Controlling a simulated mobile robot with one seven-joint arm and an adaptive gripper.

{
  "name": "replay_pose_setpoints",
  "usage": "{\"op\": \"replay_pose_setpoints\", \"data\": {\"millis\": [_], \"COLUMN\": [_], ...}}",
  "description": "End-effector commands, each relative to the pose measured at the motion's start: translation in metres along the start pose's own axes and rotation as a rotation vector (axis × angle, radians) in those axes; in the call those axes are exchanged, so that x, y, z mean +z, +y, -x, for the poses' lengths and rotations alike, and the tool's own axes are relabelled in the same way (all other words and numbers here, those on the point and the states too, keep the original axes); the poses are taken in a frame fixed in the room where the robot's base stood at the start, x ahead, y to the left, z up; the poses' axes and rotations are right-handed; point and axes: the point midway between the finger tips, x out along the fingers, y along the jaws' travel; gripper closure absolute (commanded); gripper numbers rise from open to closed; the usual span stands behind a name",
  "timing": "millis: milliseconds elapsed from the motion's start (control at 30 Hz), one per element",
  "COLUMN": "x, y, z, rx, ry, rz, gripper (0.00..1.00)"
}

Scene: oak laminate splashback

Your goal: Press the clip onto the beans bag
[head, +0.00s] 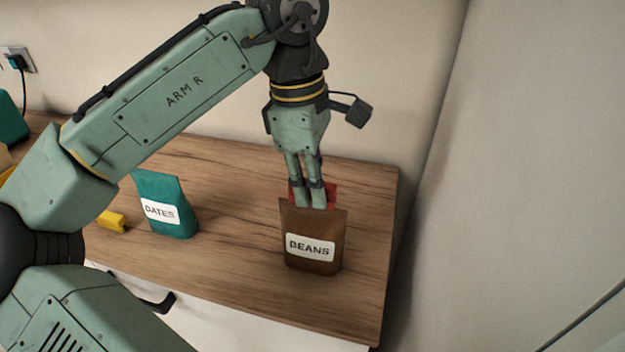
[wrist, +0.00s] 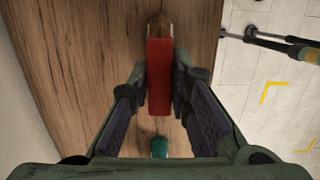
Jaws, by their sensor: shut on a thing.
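The beans bag (head: 316,243) is brown with a white BEANS label and stands upright on the wooden worktop. My gripper (head: 318,199) points down at the bag's top edge and is shut on a red clip (head: 331,189). In the head view the clip shows on both sides of the fingers, at the bag's top and partly hidden by them. In the wrist view the clip (wrist: 160,78) lies between the fingers, with a bit of the brown bag (wrist: 157,23) beyond it. I cannot tell whether the clip grips the bag's edge.
A teal DATES bag (head: 168,205) stands to the left, with a yellow object (head: 111,221) beside it. The worktop's (head: 362,300) right edge is close to the beans bag. A wall lies behind. The worktop between the two bags is clear.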

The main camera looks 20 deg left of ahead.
Motion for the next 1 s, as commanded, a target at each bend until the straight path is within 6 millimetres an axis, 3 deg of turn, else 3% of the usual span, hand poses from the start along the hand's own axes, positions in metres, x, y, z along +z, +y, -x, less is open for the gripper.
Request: {"op": "replay_pose_setpoints", "data": {"millis": [1000], "x": [-0.001], "y": [0.0], "z": [-0.01], "rx": [0.0], "ry": [0.0], "rz": [0.0], "gripper": [0.97]}}
